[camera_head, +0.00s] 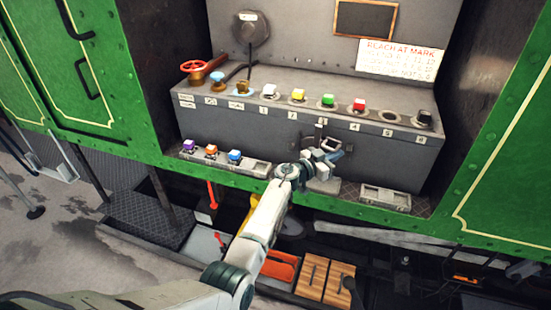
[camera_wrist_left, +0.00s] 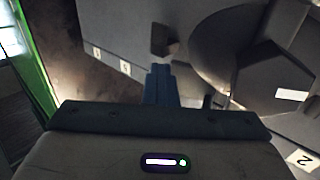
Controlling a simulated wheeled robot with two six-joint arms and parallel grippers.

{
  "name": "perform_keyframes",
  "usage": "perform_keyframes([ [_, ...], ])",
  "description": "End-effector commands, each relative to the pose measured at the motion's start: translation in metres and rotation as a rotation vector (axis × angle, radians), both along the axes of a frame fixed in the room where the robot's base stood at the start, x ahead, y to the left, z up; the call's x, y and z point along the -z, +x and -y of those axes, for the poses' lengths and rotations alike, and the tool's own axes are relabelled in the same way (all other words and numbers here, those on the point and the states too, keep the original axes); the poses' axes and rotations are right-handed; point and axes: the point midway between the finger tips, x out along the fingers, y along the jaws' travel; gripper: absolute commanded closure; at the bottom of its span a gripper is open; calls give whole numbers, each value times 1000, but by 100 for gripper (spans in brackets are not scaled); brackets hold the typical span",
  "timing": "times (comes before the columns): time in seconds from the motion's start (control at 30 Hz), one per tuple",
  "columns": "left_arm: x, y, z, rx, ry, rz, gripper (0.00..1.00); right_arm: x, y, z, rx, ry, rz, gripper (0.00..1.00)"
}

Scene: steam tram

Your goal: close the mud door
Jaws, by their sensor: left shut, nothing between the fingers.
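My left gripper (camera_head: 338,153) is at the front face of the grey backhead box, its fingers shut and empty. In the left wrist view the dark blue fingertips (camera_wrist_left: 160,82) are together, pointing at the grey face. A small brown-grey block (camera_wrist_left: 164,40) shows just beyond the tips; I cannot tell whether they touch. To the right of the fingers is a round grey fitting with a many-sided plate (camera_wrist_left: 262,85) bearing a white label, which looks like the mud door. I cannot tell how far open it stands. In the head view my gripper and wrist mostly hide this fitting. My right gripper is out of view.
Coloured knobs, including a green one (camera_head: 328,101), line the top of the box (camera_head: 215,120). A red valve wheel (camera_head: 192,67) stands at its left. Purple, orange and blue cubes sit on the lower ledge, with an empty tray (camera_head: 385,198) at right. Green side panels (camera_head: 500,180) flank the recess.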

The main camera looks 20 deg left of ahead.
Motion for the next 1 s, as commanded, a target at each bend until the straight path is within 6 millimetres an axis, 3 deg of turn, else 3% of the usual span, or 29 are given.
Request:
perform_keyframes([
  [0.3, 1, 3, -1, -16, 1, 0, 100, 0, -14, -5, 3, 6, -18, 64],
  [0.63, 1, 1, -4, -17, 2, 1, 100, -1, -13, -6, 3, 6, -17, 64],
  [1.0, 1, -43, -41, -22, 7, 3, 100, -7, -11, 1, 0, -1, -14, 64],
])
